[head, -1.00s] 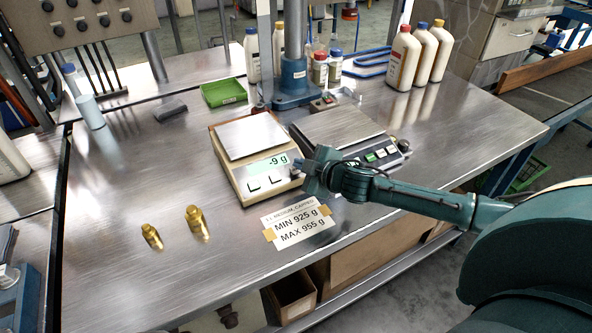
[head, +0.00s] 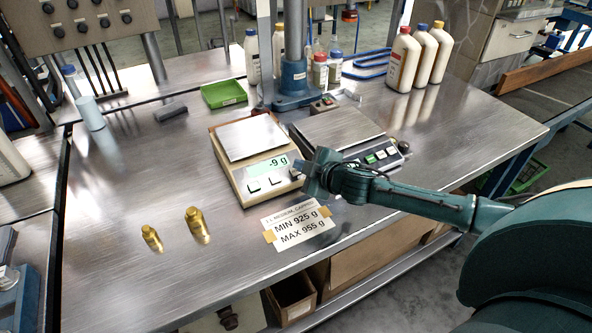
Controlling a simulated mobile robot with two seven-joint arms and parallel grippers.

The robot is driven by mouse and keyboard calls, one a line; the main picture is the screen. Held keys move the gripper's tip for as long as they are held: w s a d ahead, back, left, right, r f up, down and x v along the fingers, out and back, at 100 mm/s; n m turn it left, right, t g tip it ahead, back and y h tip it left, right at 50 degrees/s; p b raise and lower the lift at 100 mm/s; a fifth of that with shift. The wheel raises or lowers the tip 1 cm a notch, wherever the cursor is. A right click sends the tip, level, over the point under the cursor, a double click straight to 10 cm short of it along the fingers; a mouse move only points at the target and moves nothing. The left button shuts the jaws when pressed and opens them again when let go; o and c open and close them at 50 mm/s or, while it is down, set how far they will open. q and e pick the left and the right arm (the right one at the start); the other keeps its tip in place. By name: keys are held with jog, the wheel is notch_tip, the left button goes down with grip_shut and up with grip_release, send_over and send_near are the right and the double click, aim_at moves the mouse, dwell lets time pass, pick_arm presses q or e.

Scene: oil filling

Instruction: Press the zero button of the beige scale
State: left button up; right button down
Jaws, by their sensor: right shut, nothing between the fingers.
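The beige scale (head: 237,178) stands on the steel table, its metal pan (head: 251,138) empty. Its display (head: 268,171) reads -9 g. Two pale buttons (head: 264,184) show on its front panel below the display; their labels are too small to read. My right gripper (head: 306,170) is shut and empty at the right front corner of the beige scale, beside the display. Whether its tips touch the scale cannot be told. The gripper may hide part of the panel's right end. My left gripper is not in view.
A dark scale (head: 340,128) with a button panel stands right of the beige one. A taped card (head: 297,224) reads MIN 925 g, MAX 955 g. Two brass weights (head: 197,225) stand front left. A green tray (head: 223,94) and several bottles (head: 405,58) stand behind.

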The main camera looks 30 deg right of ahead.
jog(key=shift+f, duration=0.1)
dwell(0.7)
jog(key=shift+w+f, duration=0.15)
jog(key=shift+f, duration=0.15)
jog(key=shift+w+f+b, duration=0.1)
jog(key=shift+f+b, duration=0.25)
jog(key=shift+f, duration=0.05)
dwell(0.6)
dwell(0.3)
jog(key=shift+s+r+p, duration=0.3)
jog(key=shift+r+p, duration=0.5)
jog(key=shift+p, duration=0.1)
jog(key=r+p, duration=0.1)
jog(key=s+r+p, duration=0.1)
jog(key=r+p, duration=0.2)
jog(key=p, duration=0.1)
jog(key=shift+s+r, duration=0.3)
jog(key=shift+s, duration=0.05)
